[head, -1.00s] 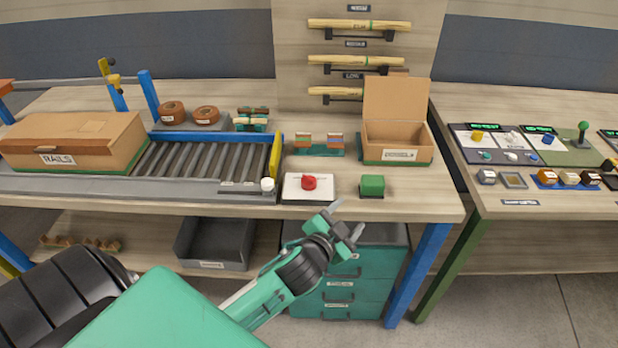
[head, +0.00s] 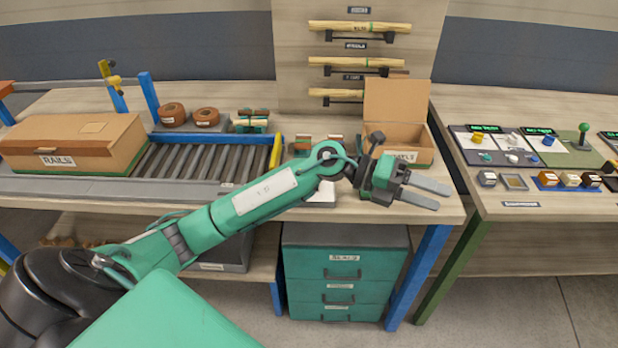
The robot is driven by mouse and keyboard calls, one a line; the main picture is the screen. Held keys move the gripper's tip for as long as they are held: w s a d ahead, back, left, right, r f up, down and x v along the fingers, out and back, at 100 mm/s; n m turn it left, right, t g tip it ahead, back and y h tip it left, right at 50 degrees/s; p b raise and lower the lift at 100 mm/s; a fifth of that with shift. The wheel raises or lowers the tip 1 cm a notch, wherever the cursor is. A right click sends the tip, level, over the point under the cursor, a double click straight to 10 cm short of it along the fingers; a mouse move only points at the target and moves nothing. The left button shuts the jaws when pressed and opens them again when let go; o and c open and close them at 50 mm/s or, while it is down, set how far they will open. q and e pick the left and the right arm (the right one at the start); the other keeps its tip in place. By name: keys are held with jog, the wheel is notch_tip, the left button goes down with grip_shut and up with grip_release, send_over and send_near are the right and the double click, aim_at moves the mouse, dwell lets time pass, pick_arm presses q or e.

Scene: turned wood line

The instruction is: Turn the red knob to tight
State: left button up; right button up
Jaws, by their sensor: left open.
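The red knob is hidden behind my left arm. Only part of its white base plate (head: 322,196) shows below the arm, on the front of the bench. My left gripper (head: 440,198) is open and empty, its two fingers apart and pointing right. It is over the bench's front right corner, to the right of the knob plate and in front of the open cardboard box. The green block right of the plate is hidden behind the gripper. My right gripper is not in view.
An open cardboard box (head: 398,103) stands behind the gripper. A roller conveyor (head: 200,165) and a closed rails box (head: 72,143) are at left. Teal drawers (head: 342,270) stand under the bench. A second bench with control panels (head: 480,140) is at right.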

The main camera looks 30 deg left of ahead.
pick_arm(q)
jog(key=w+a+f+m+g+y, duration=0.1)
jog(key=w+a+f+y, duration=0.15)
jog(key=a+y, duration=0.35)
jog(key=w+a+f+m+g+y, duration=0.1)
jog(key=w+a+f+y, duration=0.2)
jog(key=a, duration=0.5)
jog(key=a+r+n+g+y, duration=0.15)
jog(key=a+r+y, duration=0.25)
jog(key=a+y, duration=0.75)
jog(key=a+f+h, duration=0.1)
jog(key=f, duration=0.3)
jog(key=a+f+h+p, duration=0.1)
jog(key=f, duration=0.3)
jog(key=a+f+h+p, duration=0.1)
jog(key=f, duration=0.3)
jog(key=shift+s+a+n+t+h, duration=0.25)
jog(key=shift+s+a+n, duration=0.05)
jog(key=shift+a+n, duration=0.05)
jog(key=shift+f, duration=0.75)
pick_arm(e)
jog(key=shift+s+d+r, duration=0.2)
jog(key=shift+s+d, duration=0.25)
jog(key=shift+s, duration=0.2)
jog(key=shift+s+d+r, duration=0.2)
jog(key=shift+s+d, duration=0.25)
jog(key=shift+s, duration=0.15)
